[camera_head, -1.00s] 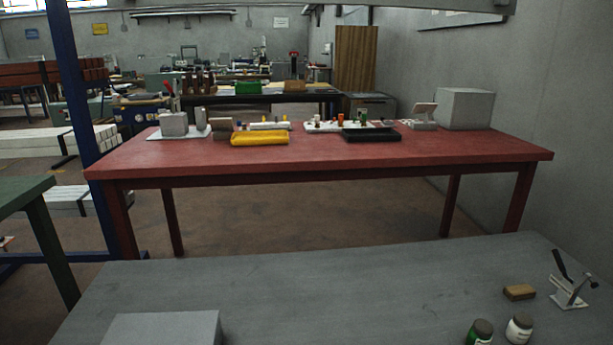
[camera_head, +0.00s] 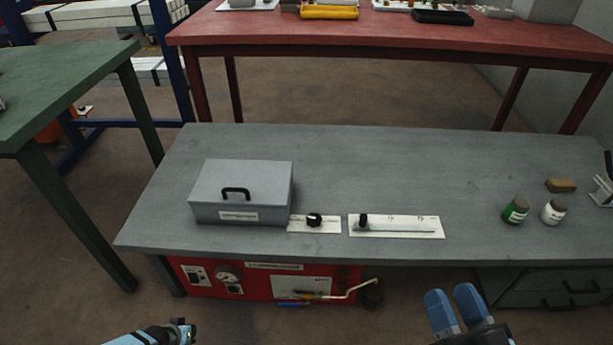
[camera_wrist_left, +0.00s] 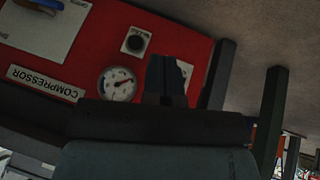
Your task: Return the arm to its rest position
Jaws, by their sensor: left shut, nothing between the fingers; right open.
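My left arm (camera_head: 155,334) shows only in part at the bottom left of the head view. In the left wrist view my left gripper (camera_wrist_left: 165,75) has its dark blue fingers shut together with nothing between them. They appear in front of the red compressor panel (camera_wrist_left: 195,40), overlapping it beside the gauge; I cannot tell the gap. My right gripper (camera_head: 452,296) is at the bottom of the head view, right of centre, its two blue fingers apart and empty. It is in front of the grey bench (camera_head: 330,170).
On the bench are a grey lidded box (camera_head: 242,185), a knob plate (camera_head: 300,226), a slider plate (camera_head: 400,231) and two small bottles (camera_head: 515,211). The red compressor (camera_head: 250,285) with a bent lever (camera_head: 348,292) is below its front edge. A green table (camera_head: 60,80) stands at left.

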